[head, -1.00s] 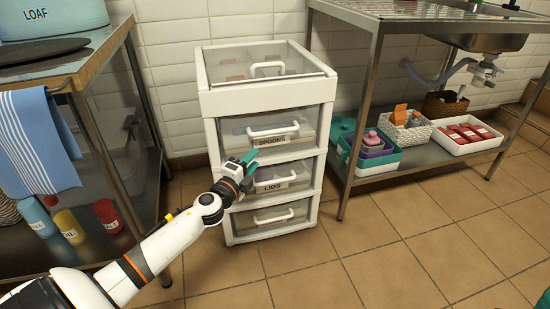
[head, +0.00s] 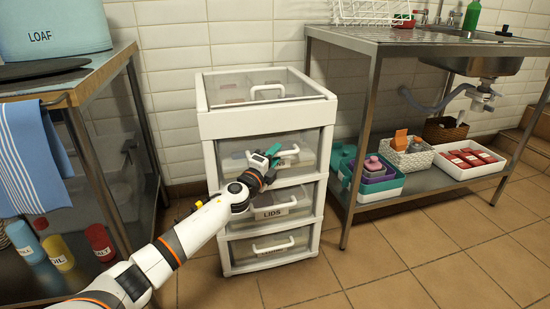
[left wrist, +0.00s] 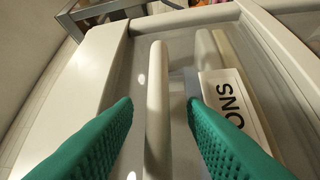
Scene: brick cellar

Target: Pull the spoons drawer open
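The white drawer unit (head: 264,124) stands against the tiled wall. Part of the label (left wrist: 232,100) shows in the left wrist view. My left gripper (head: 268,157) is at the front of this drawer, over the left part of its handle (head: 288,152). In the left wrist view, its green fingers (left wrist: 160,110) are open, with the white handle bar (left wrist: 158,95) between them and gaps on both sides. My right gripper is not in view.
The lids drawer (head: 271,212) and a bottom drawer (head: 270,247) below look shut. A wooden-topped counter (head: 92,68) stands left, a steel sink table (head: 372,100) right. Tiled floor (head: 400,270) in front is clear.

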